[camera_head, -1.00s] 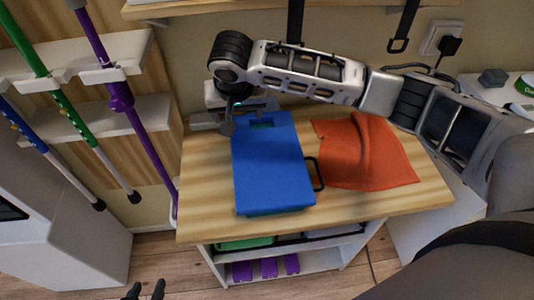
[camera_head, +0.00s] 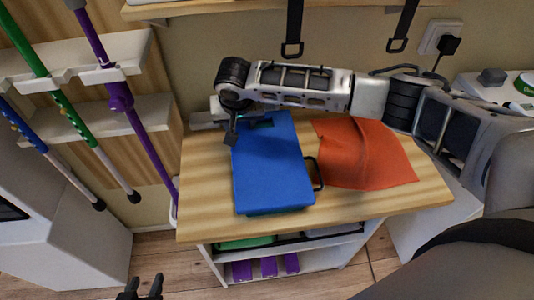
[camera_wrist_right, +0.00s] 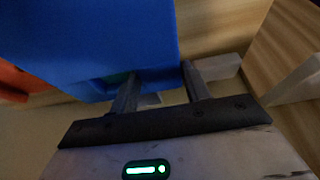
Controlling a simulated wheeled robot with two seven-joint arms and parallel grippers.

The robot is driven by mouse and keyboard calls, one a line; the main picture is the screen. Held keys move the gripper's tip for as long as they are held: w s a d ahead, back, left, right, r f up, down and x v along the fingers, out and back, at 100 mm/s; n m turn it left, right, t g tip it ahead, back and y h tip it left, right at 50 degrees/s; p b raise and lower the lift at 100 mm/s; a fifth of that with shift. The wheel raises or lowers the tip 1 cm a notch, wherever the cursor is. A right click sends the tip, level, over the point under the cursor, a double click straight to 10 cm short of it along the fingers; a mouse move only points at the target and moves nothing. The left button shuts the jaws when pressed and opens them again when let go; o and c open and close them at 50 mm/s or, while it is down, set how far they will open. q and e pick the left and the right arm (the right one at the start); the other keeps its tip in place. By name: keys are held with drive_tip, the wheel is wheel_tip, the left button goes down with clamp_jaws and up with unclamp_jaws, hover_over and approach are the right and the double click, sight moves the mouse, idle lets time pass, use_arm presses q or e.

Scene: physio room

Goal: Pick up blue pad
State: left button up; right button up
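The blue pad (camera_head: 270,170) lies flat on the wooden tabletop, with a cutout near its far edge. My right gripper (camera_head: 232,135) is at the pad's far left corner, partly hidden by its own wrist. In the right wrist view, its two fingers (camera_wrist_right: 160,88) are apart, with part of the blue pad (camera_wrist_right: 100,40) showing between and beyond them. One finger is by the cutout and the other just past the pad's side edge. I cannot tell if they touch it. My left gripper (camera_head: 141,286) is low at the bottom edge, open and empty.
An orange cloth (camera_head: 365,155) lies right of the pad, with a black loop handle (camera_head: 315,174) between them. The wooden table (camera_head: 330,205) has shelves below with purple items. Poles (camera_head: 125,110) stand on a rack at left. Straps hang from a shelf behind.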

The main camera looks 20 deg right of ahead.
drive_tip(key=c, duration=0.3)
drive_tip(key=shift+r, duration=0.15)
drive_tip(key=shift+c, duration=0.2)
drive_tip(key=shift+r, duration=0.25)
wheel_tip(320, 180, up, 3)
drive_tip(key=shift+f, duration=0.2)
drive_tip(key=s+d+r, duration=0.5)
drive_tip(key=s+r, duration=0.4)
drive_tip(key=s, duration=0.4)
drive_tip(key=shift+d+r, duration=0.2)
drive_tip(key=shift+r, duration=0.1)
